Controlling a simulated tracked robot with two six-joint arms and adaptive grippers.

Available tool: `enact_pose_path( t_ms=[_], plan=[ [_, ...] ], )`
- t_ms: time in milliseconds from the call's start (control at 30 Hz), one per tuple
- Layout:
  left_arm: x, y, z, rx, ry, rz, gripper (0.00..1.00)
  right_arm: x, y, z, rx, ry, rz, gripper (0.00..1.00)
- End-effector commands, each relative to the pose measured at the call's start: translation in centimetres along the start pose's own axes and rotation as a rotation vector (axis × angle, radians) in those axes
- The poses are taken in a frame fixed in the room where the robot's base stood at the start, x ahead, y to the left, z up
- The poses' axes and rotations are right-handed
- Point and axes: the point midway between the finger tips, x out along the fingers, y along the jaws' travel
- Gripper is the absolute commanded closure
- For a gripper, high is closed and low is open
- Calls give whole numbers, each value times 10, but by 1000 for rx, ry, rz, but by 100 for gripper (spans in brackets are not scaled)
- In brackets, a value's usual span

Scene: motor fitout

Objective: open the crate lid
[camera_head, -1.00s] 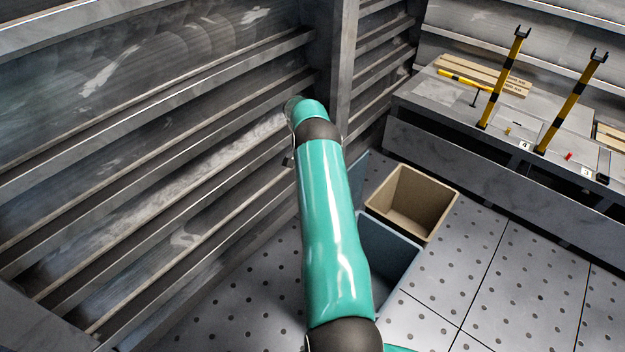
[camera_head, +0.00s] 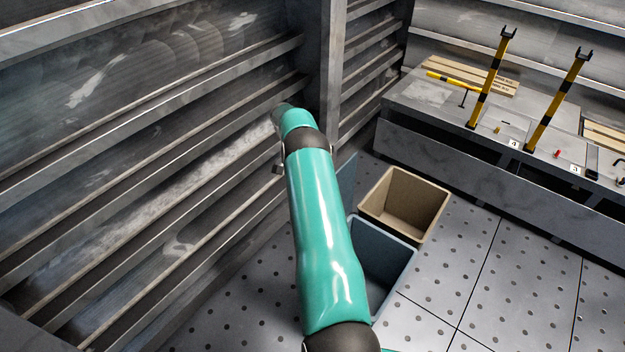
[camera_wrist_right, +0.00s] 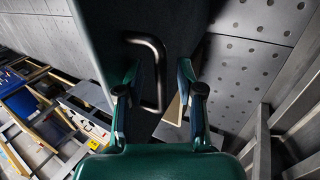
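In the right wrist view, a dark flat panel (camera_wrist_right: 190,32) with a bent bar handle (camera_wrist_right: 157,72) fills the upper middle; it looks like the crate lid. My right gripper (camera_wrist_right: 160,92) is open, with the handle bar between its spread fingers, nearer the left one. I cannot tell whether they touch. In the head view, a blue-grey open crate (camera_head: 392,262) stands on the floor, partly behind my teal arm. A blue-grey upright panel (camera_head: 347,180) shows behind the arm, perhaps its lid. Neither gripper shows in the head view.
A tan open bin (camera_head: 432,205) stands beside the blue-grey crate. A grey workbench (camera_head: 420,92) with yellow-black posts (camera_head: 488,80) is at the back right. A ribbed metal wall (camera_head: 150,150) lies close on the left. The perforated floor (camera_head: 520,270) at right is clear.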

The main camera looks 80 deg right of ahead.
Motion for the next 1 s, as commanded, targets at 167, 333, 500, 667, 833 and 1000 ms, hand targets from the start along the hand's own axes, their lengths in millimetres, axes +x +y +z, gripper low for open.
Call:
enact_pose_path(
  t_ms=[167,333,500,667,833,1000],
  plan=[
    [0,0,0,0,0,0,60,-16,-1,0,0,3,-3,63],
    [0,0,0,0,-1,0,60,-40,-2,0,-1,3,-3,63],
    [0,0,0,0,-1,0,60,-56,-3,0,-1,3,-2,63],
    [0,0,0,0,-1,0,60,-66,-2,0,-2,3,0,63],
    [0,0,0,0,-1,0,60,-71,-2,1,-2,1,1,63],
    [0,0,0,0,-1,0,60,-72,-2,1,-3,0,2,63]
  ],
)
